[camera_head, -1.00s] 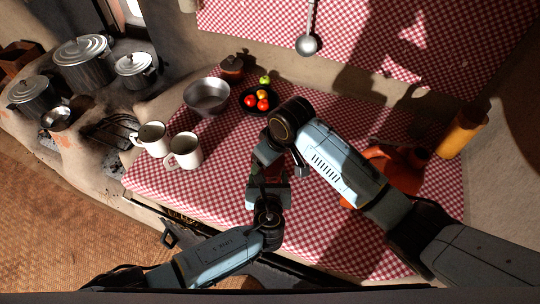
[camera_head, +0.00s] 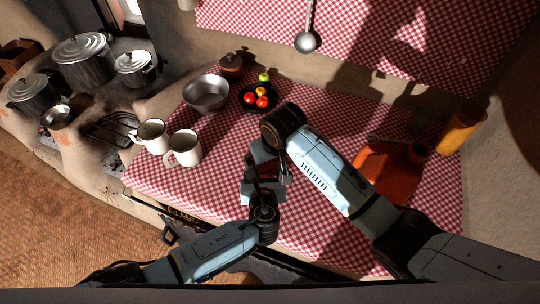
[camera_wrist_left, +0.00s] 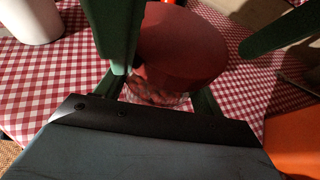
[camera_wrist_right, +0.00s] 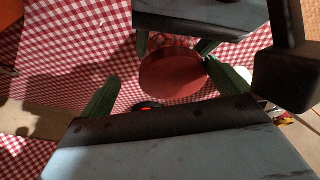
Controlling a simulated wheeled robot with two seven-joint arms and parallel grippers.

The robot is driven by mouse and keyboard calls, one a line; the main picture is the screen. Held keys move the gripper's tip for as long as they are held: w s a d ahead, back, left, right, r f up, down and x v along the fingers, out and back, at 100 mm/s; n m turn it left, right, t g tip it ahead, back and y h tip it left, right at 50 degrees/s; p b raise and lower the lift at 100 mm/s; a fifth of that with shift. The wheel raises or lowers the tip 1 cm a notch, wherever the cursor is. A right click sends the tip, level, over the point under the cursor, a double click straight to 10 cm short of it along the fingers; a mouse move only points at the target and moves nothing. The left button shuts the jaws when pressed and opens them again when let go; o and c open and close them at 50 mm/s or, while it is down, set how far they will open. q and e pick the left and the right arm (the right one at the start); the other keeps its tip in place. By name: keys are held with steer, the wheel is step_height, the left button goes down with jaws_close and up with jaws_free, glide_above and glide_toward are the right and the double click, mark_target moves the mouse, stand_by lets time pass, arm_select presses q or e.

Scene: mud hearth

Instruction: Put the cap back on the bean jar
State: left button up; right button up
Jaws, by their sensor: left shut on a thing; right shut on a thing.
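The red-brown cap (camera_wrist_left: 180,45) is held over the bean jar (camera_wrist_left: 155,93), whose clear side with beans shows under the cap's rim in the left wrist view. I cannot tell whether the cap is seated or just above the mouth. My left gripper (camera_wrist_left: 160,98) is shut on the jar's body. My right gripper (camera_wrist_right: 168,85) comes in from the other side and is shut on the cap, which also shows in the right wrist view (camera_wrist_right: 172,75). In the head view both grippers meet over the table, and my right arm hides much of the jar and cap.
Two white mugs (camera_head: 184,148) and a metal bowl (camera_head: 206,94) stand left of my grippers on the checked table. A black plate (camera_head: 246,104) with tomatoes and a small lidded pot (camera_head: 231,65) are behind. An orange thing (camera_head: 385,172) lies partly behind my right arm.

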steer(key=shift+a, duration=0.55)
steer(key=shift+a+m, duration=0.2)
steer(key=shift+m, duration=0.8)
steer(key=c, duration=0.5)
steer(key=shift+o, duration=0.2)
steer(key=m+h, duration=0.1)
steer(key=m, duration=0.3)
steer(key=shift+a+m+h, duration=0.2)
steer(key=shift+m+h, duration=0.2)
steer(key=m, duration=0.2)
steer(key=m+h, duration=0.1)
steer(key=m, duration=0.2)
steer(key=shift+w+h, duration=0.1)
steer(key=shift+h, duration=0.2)
